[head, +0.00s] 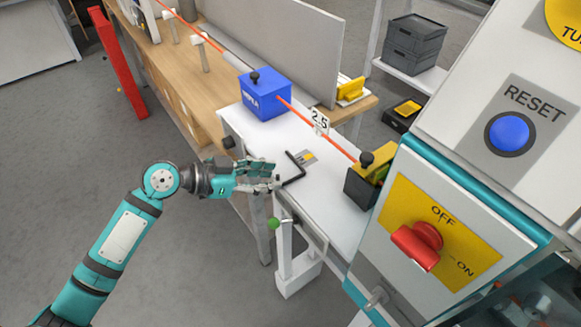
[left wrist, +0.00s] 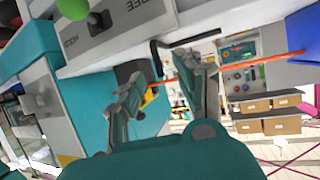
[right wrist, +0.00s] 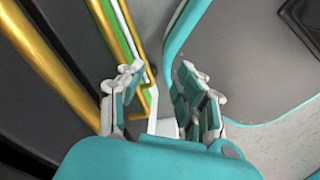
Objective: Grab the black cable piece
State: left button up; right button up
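A thin black bent piece, matching the black cable piece (head: 294,167), lies on the white table top near its front left edge, beside a small grey and yellow label. In the left wrist view the black piece (left wrist: 190,40) shows just beyond the fingertips, with its bent end between them. My left gripper (head: 276,178) is at the table's edge, just left of the piece. Its fingers stand apart in the left wrist view (left wrist: 166,66), with nothing held. My right gripper (right wrist: 162,70) is open and empty. It is not visible in the head view.
A blue box (head: 265,95) and a black-and-yellow clamp block (head: 362,185) stand on the white table (head: 325,205), with an orange cable (head: 310,120) running between them. A green knob (head: 273,224) sits below the edge. A control panel (head: 440,225) with a red switch fills the right.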

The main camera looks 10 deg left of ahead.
pick_arm(q)
jog(key=shift+x, duration=1.5)
grip_shut()
jog(key=shift+a, duration=0.1)
